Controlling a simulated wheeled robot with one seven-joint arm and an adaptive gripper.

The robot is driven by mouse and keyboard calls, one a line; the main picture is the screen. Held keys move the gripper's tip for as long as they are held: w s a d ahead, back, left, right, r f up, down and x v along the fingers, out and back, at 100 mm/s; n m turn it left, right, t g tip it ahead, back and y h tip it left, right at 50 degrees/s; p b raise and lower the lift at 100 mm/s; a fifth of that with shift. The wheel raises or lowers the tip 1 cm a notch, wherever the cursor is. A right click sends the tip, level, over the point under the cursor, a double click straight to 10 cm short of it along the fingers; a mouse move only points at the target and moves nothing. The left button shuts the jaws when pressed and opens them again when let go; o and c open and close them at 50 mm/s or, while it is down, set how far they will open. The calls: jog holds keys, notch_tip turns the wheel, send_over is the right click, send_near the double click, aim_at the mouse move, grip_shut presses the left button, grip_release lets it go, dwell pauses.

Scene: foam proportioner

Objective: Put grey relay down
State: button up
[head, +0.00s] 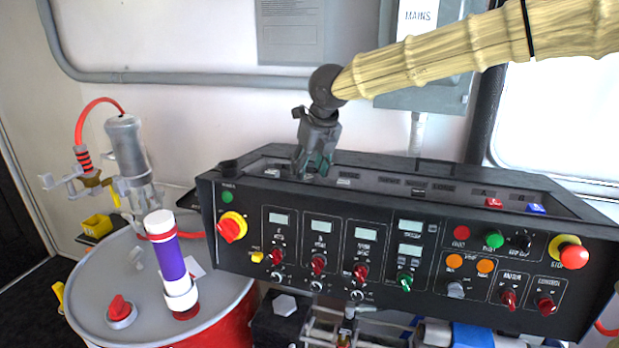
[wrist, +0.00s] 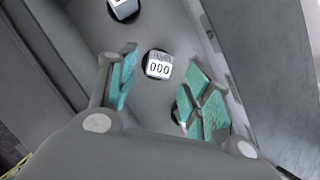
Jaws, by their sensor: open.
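My gripper (head: 318,166) is over the recessed top ledge of the black console (head: 240,215), left of its middle. Its green-padded fingers are spread apart in the wrist view (wrist: 158,85). A small grey block with a white face reading 000 (wrist: 159,67) shows between and just beyond the fingertips, set against a dark round spot; it looks like the grey relay. I see no finger pressed on it. Whether it is fully seated I cannot tell. In the head view the gripper hides this spot.
Another grey block (wrist: 123,8) shows at the wrist view's top edge. A red piece (head: 494,203) and a blue piece (head: 536,209) sit on the ledge's right. A drum (head: 100,275) with a purple cylinder (head: 171,258) stands left. The MAINS box (head: 425,98) is behind my arm.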

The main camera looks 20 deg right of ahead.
jog(key=b+v, duration=0.1)
jog(key=v, duration=0.7)
jog(key=shift+r+b, duration=0.35)
jog(key=shift+s, duration=0.1)
